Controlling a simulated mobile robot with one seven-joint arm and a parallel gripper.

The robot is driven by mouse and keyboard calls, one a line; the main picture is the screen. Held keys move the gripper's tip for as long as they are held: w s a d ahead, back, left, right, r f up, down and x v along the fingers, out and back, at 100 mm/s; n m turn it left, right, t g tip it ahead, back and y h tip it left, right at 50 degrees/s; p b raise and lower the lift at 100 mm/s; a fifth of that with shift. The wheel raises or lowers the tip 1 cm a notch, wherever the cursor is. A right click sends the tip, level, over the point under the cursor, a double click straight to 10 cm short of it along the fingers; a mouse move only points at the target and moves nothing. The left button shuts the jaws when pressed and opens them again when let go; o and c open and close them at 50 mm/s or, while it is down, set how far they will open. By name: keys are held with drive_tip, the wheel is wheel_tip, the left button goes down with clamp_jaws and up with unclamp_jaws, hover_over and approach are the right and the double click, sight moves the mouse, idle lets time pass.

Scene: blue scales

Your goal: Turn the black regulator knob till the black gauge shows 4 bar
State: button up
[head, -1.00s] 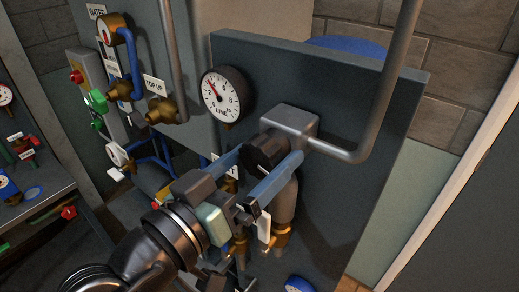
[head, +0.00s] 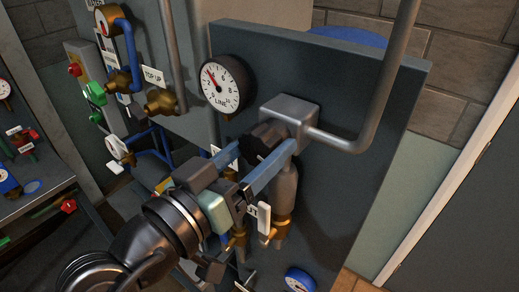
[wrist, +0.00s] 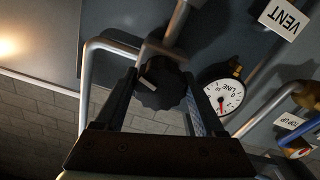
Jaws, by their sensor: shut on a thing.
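The black regulator knob (head: 265,139) sits on a grey metal body on the dark panel. It also shows in the wrist view (wrist: 163,83), ribbed, with a pale pointer mark. My gripper (head: 267,150) is shut on the knob, one blue-sided finger on each side; the fingers also flank it in the wrist view (wrist: 157,98). The black-rimmed LINE gauge (head: 228,97) is up and left of the knob, with a white dial. Its red needle points to the upper left, near the 4 as far as the small figures show; it is also visible in the wrist view (wrist: 223,98).
A grey pipe (head: 390,80) bends down to the regulator's right side. A blue gauge (head: 298,281) is low on the right. Brass valves with a TOP UP tag (head: 153,77) are on the left. A grey bench (head: 45,188) stands at far left.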

drive_tip(key=shift+f+m+b, duration=0.15)
drive_tip(key=shift+m+b, duration=0.35)
drive_tip(key=shift+b, duration=0.15)
drive_tip(key=o, duration=1.3)
drive_tip(key=shift+o, duration=0.2)
drive_tip(key=shift+a, duration=0.1)
drive_tip(key=b+v, duration=0.3)
drive_tip(key=v, duration=1)
drive_tip(key=shift+r, duration=0.2)
